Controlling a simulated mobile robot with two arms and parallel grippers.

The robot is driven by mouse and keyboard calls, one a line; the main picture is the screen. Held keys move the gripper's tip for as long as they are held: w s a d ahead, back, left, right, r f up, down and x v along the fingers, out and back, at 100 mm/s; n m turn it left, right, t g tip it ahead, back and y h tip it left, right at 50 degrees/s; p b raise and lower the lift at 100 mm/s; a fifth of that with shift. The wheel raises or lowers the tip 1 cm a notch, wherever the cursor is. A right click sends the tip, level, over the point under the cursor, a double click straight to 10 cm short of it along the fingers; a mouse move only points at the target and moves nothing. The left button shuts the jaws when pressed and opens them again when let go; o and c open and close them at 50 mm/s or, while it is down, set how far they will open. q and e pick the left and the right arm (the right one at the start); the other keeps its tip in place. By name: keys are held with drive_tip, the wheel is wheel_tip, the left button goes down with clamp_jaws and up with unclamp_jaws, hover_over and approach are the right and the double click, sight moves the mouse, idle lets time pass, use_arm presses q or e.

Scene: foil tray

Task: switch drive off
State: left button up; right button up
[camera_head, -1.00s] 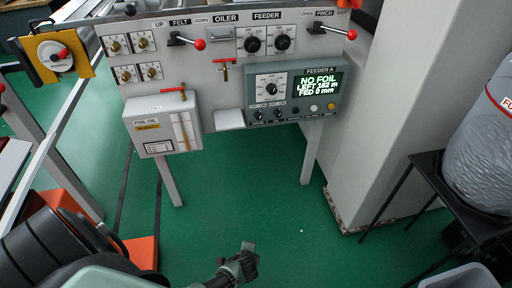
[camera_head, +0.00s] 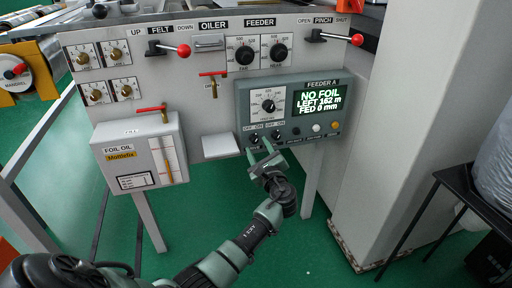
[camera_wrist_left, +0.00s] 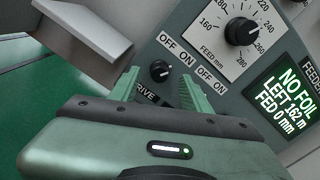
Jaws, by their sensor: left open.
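The drive switch is a small black knob (camera_wrist_left: 160,70) with OFF and ON beside it and a partly covered label reading "RIVE" in the left wrist view. In the head view the drive knob (camera_head: 254,139) is at the lower left of the grey Feeder A box (camera_head: 243,98). I cannot tell which way its pointer is set. My left gripper (camera_head: 260,149) is open just in front of the knob. In the left wrist view its fingers (camera_wrist_left: 159,76) appear on either side of the knob; contact cannot be told. My right gripper is not in view.
A second small knob (camera_head: 277,135) sits just right of the drive knob. A large feed dial (camera_head: 268,106) and a screen reading NO FOIL (camera_head: 319,101) are above. A pale ledge (camera_head: 220,146) and the foil oil box (camera_head: 126,158) are to the left. Green floor is below.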

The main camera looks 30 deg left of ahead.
sight(254, 140)
use_arm(q)
drive_tip(key=shift+x, duration=1.5)
clamp_jaws()
